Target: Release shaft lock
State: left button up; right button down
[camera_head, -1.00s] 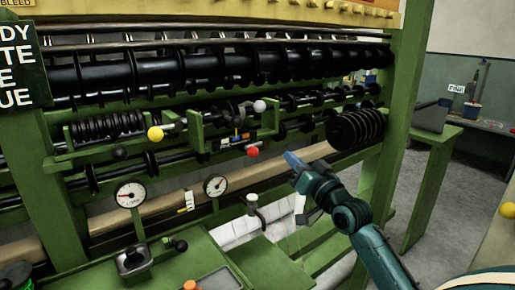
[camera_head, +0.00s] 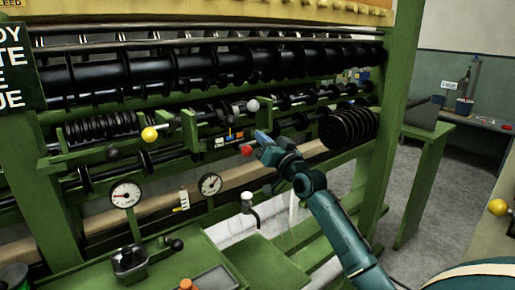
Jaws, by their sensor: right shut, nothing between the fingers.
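My right gripper (camera_head: 262,138) is shut and empty in the head view. Its blue tip is just right of and slightly above the red ball knob (camera_head: 247,150); I cannot tell whether they touch. A white ball knob (camera_head: 252,105) is above the gripper tip, on the green bracket (camera_head: 190,131) with the shaft assembly. A yellow ball knob (camera_head: 149,134) and a black knob (camera_head: 113,153) are further left. Which of these is the shaft lock cannot be told from the picture. My left gripper is not in view.
Black rollers (camera_head: 180,70) run across the green machine frame. A stack of black discs (camera_head: 348,128) is right of my gripper. Two dial gauges (camera_head: 125,194) stand in front, with a panel carrying a black lever (camera_head: 130,258). A green side table (camera_head: 430,130) stands at right.

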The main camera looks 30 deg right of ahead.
jog(key=shift+w+a+f, duration=0.2)
jog(key=shift+f, duration=0.3)
jog(key=shift+w+a+f, duration=0.15)
jog(key=shift+w+f, duration=0.05)
jog(key=shift+f, duration=0.25)
jog(key=shift+w+a+f, duration=0.2)
jog(key=shift+f, duration=0.3)
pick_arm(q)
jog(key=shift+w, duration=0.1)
